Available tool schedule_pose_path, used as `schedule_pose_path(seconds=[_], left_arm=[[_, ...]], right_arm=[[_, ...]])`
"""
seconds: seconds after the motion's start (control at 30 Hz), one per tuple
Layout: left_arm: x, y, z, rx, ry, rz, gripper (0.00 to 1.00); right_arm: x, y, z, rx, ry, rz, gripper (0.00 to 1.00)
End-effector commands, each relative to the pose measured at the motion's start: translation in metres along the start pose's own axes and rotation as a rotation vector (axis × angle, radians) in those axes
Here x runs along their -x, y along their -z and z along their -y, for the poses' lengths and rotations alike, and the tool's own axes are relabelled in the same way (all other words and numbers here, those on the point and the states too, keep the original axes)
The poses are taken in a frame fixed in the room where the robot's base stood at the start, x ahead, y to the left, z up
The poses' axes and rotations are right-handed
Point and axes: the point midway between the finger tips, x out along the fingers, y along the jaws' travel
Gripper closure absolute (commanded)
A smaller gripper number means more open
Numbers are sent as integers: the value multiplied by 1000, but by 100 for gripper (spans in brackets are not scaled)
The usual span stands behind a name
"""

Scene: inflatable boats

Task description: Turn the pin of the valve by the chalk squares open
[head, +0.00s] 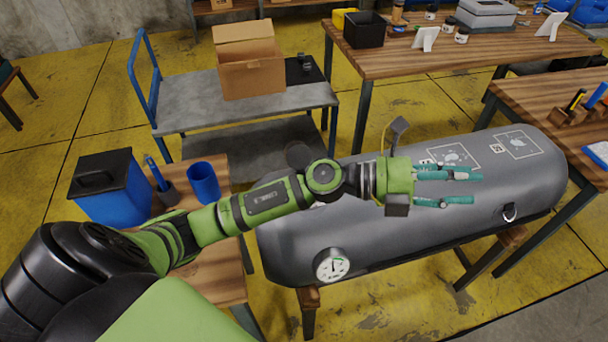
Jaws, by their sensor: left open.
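A long grey inflatable tube (375,240) lies across a wooden stand. Two white chalk squares (517,143) are drawn on its top towards the right end, with pale smudges inside and small white labels beside them. My left gripper (474,187) reaches over the tube from the left. Its teal fingers are apart, just in front of the nearer chalk square, pointing right. I cannot make out the valve or its pin; the fingers cover that part of the tube. My right gripper is not in view.
A grey cart (190,114) with a cardboard box (248,78) stands behind. Wooden tables (378,63) stand at the back and right. A blue bin (108,197) stands left.

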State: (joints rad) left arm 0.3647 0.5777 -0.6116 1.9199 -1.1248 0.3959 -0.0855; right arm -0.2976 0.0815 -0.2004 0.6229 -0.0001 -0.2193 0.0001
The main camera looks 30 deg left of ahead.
Motion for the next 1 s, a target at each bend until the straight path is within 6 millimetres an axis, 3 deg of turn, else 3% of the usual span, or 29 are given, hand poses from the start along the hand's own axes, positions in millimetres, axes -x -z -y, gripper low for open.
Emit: schedule_pose_path(seconds=[0.07, 0.17, 0.3, 0.4, 0.53, 0.6, 0.7, 1.0], left_arm=[[8, 17, -25, -208, -116, -249, 56], [44, 23, -71, -409, -316, -550, 56], [130, -10, -124, -570, -664, -898, 56], [194, -45, -138, -597, -899, -1068, 56], [254, -80, -135, -576, -1119, -1193, 56], [272, -90, -132, -559, -1187, -1228, 56], [285, -94, -132, -545, -1230, -1252, 56], [292, -76, -169, -541, -1231, -1257, 56]], right_arm=[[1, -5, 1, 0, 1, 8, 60], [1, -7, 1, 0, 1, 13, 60], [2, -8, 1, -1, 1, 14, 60], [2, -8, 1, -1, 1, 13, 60], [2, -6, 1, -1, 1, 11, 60], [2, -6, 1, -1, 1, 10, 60], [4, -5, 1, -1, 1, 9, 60], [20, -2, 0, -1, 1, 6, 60]])
